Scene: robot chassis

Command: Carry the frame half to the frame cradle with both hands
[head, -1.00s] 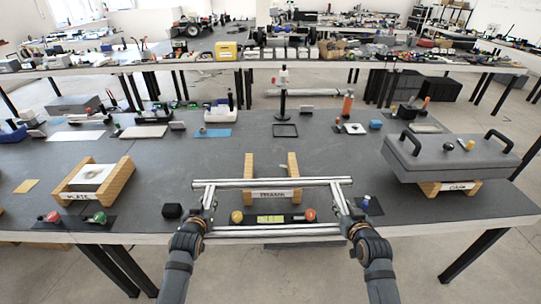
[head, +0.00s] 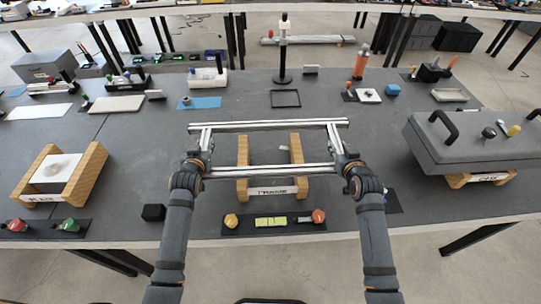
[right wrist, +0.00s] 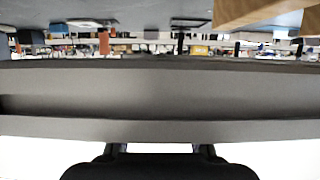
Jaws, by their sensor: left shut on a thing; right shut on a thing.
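The frame half (head: 268,126) is a silver rectangle of metal rails. Its near rail (head: 270,171) passes across the wooden frame cradle (head: 243,152), and its far rail is beyond the cradle's back end. The frame looks held above the cradle; the gap is hard to judge. My left gripper (head: 199,158) is shut on the frame's left side. My right gripper (head: 342,159) is shut on its right side. In the right wrist view a wide grey bar (right wrist: 160,95), likely the frame, fills the middle, and a wooden block (right wrist: 260,12) shows at the top right.
A strip with a yellow knob, a level and a red knob (head: 318,216) lies in front of the cradle. A black cube (head: 153,212) is left of it. The plate cradle (head: 85,175) stands left, a grey lid with handles (head: 470,145) right. A stand (head: 283,60) rises behind.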

